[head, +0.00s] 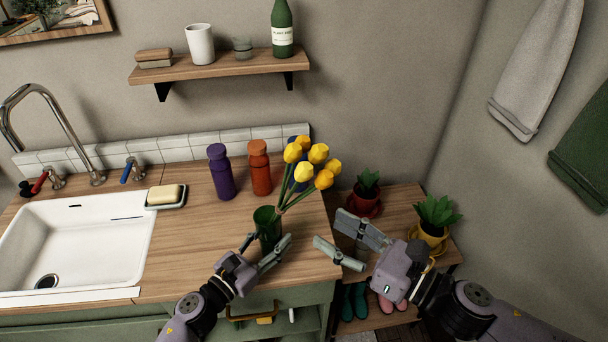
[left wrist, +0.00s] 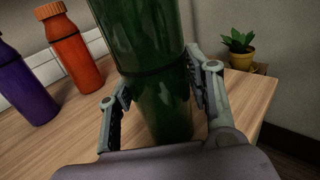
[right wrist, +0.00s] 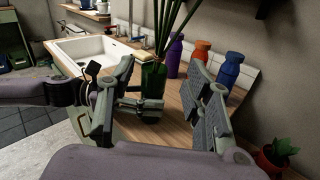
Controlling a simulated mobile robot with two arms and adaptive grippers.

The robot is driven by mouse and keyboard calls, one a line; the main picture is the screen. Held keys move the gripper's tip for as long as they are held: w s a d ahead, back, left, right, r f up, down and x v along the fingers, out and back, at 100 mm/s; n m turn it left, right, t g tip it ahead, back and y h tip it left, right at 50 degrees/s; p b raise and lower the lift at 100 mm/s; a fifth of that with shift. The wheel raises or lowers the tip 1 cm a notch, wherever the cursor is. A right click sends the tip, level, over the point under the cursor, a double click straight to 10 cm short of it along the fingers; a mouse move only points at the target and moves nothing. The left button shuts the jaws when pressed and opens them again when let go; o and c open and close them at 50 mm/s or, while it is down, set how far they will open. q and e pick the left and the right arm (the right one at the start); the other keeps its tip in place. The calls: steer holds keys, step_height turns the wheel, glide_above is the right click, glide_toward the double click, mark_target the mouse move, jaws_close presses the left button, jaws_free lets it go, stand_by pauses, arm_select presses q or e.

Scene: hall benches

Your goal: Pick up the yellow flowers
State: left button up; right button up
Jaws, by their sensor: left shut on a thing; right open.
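The yellow flowers (head: 316,153), some more orange, stand on green stems in a green glass vase (head: 267,222) near the counter's right end. Their stems also show in the right wrist view (right wrist: 170,25). My left gripper (head: 266,244) is shut around the vase, one finger on each side; the left wrist view shows the vase (left wrist: 155,60) between its fingers. My right gripper (head: 332,228) is open and empty, right of the vase. In the right wrist view the vase (right wrist: 153,76) and stems appear between its spread fingers, farther off. The flower heads are outside both wrist views.
Purple (head: 221,172) and orange (head: 260,168) bottles stand behind the vase; a blue bottle (right wrist: 231,70) is mostly hidden by the flowers in the head view. A sink (head: 75,245) is left. A lower shelf holds potted plants (head: 434,215) at right. A wall shelf (head: 220,66) is above.

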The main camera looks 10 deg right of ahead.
mark_target(287, 201)
steer(key=shift+x, duration=3.3)
steer(key=shift+w+d+x, duration=0.1)
steer(key=shift+x, duration=1.25)
steer(key=shift+w+d+x, duration=0.15)
steer(key=shift+x, duration=1.2)
steer(key=shift+r, duration=0.15)
steer(key=shift+c, duration=0.2)
jaws_close()
